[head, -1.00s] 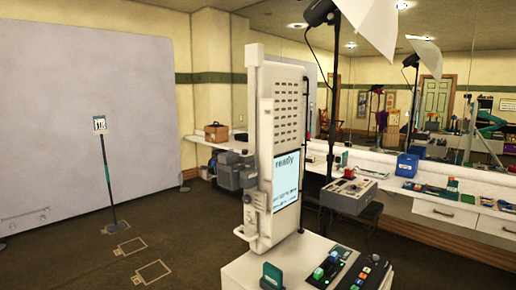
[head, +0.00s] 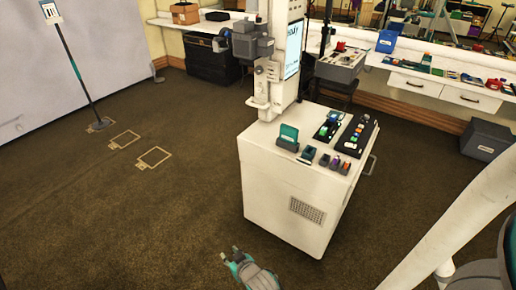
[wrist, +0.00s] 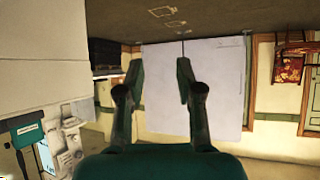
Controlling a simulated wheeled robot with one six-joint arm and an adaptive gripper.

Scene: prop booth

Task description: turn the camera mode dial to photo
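A dark grey camera (head: 252,41) is mounted on the left side of the white column (head: 285,70), above the cart. Its mode dial is too small to make out in the head view. My gripper (head: 229,255) is low in the head view, in front of and left of the cart, well away from the camera. The wrist view shows my gripper (wrist: 159,82) with its two fingers spread and nothing between them. The wrist picture is upside down, with part of the column gear (wrist: 62,145) at its lower left.
The white cart (head: 290,205) carries a teal card holder (head: 288,137), control panels (head: 357,133) and small coloured items. A thin sign stand (head: 72,65) stands by the pale backdrop (head: 110,50). Open carpet (head: 130,215) lies left of the cart. A counter runs behind.

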